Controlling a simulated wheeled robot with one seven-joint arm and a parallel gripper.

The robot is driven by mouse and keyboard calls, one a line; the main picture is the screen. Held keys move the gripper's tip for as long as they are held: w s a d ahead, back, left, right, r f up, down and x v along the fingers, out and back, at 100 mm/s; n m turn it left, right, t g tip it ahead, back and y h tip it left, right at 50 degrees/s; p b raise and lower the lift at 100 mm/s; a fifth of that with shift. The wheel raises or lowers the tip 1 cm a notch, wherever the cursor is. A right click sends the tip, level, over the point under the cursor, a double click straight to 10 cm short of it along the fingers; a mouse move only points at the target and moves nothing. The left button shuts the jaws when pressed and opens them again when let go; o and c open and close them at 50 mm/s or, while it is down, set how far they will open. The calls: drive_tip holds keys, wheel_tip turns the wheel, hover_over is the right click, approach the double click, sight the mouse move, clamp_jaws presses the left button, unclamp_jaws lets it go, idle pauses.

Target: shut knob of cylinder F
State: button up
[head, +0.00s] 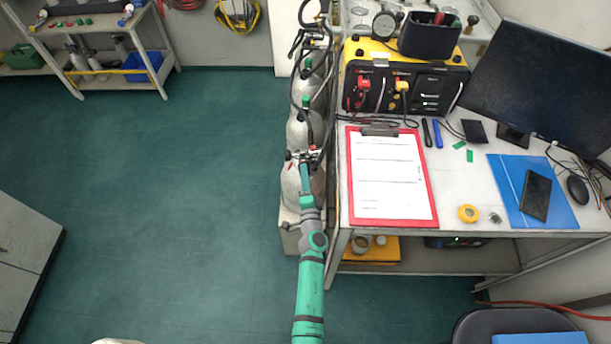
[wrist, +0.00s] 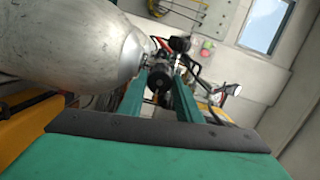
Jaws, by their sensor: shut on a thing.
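A row of grey gas cylinders (head: 304,127) stands beside the table's left side in the head view. The nearest cylinder (head: 290,190) has valve fittings at its top, partly hidden by my arm. In the wrist view its rounded grey body (wrist: 80,45) fills the upper left, with a black valve knob (wrist: 160,80) at its neck. My gripper (wrist: 160,92) has its two teal fingers on either side of this knob and is shut on it. In the head view my gripper (head: 304,168) reaches the cylinder's top. No letter F is readable on it.
The table holds a red clipboard (head: 390,175), a yellow air panel case (head: 405,80) and a monitor (head: 540,85). Hoses and fittings (head: 310,45) hang over the cylinders. The green floor (head: 160,200) to the left is clear.

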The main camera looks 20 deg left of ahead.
drive_tip(key=shift+w+d, duration=0.1)
drive_tip(key=o, duration=0.8)
drive_tip(key=shift+f, duration=0.1)
drive_tip(key=shift+c, duration=0.2)
drive_tip(key=shift+o, duration=1.4)
drive_tip(key=shift+d, duration=0.2)
drive_tip(key=v, duration=1)
drive_tip(key=shift+s, duration=0.35)
